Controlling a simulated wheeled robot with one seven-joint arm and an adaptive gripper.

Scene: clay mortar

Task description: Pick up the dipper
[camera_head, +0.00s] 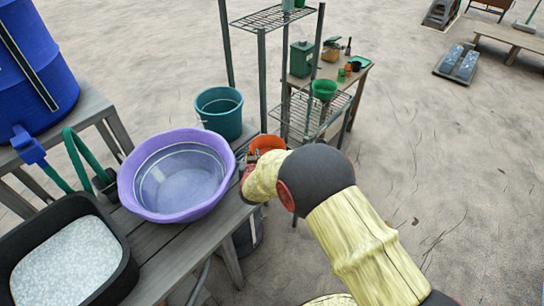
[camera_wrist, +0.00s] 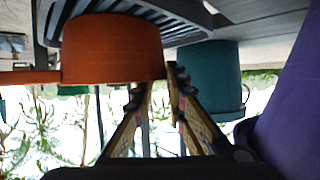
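An orange round vessel that looks like the dipper (camera_wrist: 112,48) fills the upper left of the wrist view, with a flat orange strip reaching left from its rim. It also shows in the head view (camera_head: 267,142), partly behind my gripper, at the table's far right corner. My gripper (camera_wrist: 160,78) points at it, with its fingertips close together by the vessel's lower right edge. Some background shows between the fingers. I cannot tell whether they touch the vessel or grip anything. In the head view my wrist hides most of the gripper.
A purple basin (camera_head: 130,190) and a teal bucket (camera_head: 220,112) stand just left of my gripper. A black tray of pale grains (camera_head: 125,275) is at lower left, with a blue barrel (camera_head: 35,60) behind. A metal rack (camera_head: 263,85) stands beyond. Open sand lies right.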

